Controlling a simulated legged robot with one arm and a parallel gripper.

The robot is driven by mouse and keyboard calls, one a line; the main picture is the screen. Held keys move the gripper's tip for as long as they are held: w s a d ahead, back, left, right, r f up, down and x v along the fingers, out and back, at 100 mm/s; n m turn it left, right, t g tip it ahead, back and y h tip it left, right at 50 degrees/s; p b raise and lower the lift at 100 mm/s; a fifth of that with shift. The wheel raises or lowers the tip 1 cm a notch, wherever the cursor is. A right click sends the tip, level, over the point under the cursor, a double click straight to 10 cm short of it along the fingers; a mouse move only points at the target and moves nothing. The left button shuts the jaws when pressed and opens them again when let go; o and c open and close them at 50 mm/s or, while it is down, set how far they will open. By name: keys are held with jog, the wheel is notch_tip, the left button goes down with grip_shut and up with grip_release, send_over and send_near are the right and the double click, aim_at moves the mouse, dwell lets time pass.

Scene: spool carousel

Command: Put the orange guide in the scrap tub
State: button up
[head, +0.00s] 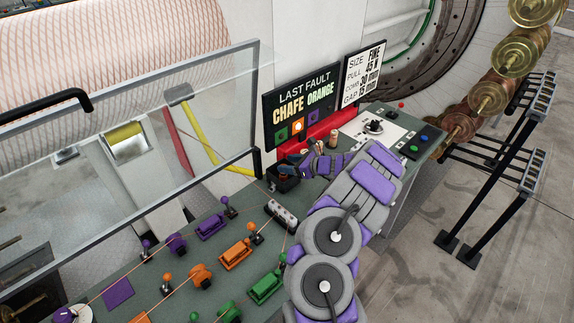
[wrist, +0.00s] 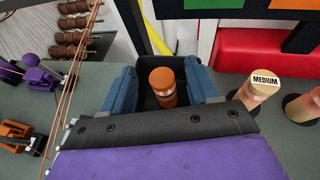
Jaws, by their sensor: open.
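The orange guide (wrist: 162,92), a short brown-orange cylinder with a pale band, shows in the wrist view between my fingers. It stands inside the outline of the dark scrap tub (wrist: 150,72), and a gap shows on each side between it and the blue fingers. My gripper (wrist: 163,84) is open over the tub. Whether the guide rests on the tub's floor is hard to tell. In the head view the tub (head: 284,186) is at the bench's back edge, partly covered by my gripper, and the guide cannot be made out.
A guide labelled MEDIUM (wrist: 262,88) and another pale guide (wrist: 304,104) stand right of the tub. A red block (wrist: 245,47) is behind them. Strands and purple and orange fittings (head: 236,254) occupy the bench to the left. A fault sign (head: 302,103) stands behind.

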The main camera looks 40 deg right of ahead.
jog(key=p+v, duration=0.1)
jog(key=v, duration=1)
jog(key=w+a+r+n+g+y, duration=0.1)
jog(key=w+a+r+n+y, duration=0.25)
jog(key=a, duration=0.55)
jog(key=w+a+r+n+g+y, duration=0.1)
jog(key=w+a+r+n+g, duration=0.1)
jog(key=a+r+n, duration=0.5)
jog(key=s+a+r+n+g, duration=0.2)
jog(key=a+n, duration=0.1)
jog(key=a, duration=0.5)
jog(key=s+a+r+n+g+y, duration=0.1)
jog(key=s+a+r+n+g, duration=0.15)
jog(key=a, duration=0.45)
jog(key=s+a+r+n+g, duration=0.2)
jog(key=s+a, duration=0.1)
jog(key=a, duration=0.5)
jog(key=s+a+n+g+h, duration=0.35)
jog(key=s+a+n, duration=0.45)
jog(key=s, duration=0.5)
jog(key=s+d+n+h, duration=0.2)
jog(key=s+n+h, duration=0.1)
jog(key=s, duration=0.5)
jog(key=s+d+f+n+g+h, duration=0.1)
jog(key=s+d+n+h, duration=0.2)
jog(key=s, duration=0.5)
jog(key=shift+s+d+g, duration=0.3)
jog(key=shift+s, duration=0.1)
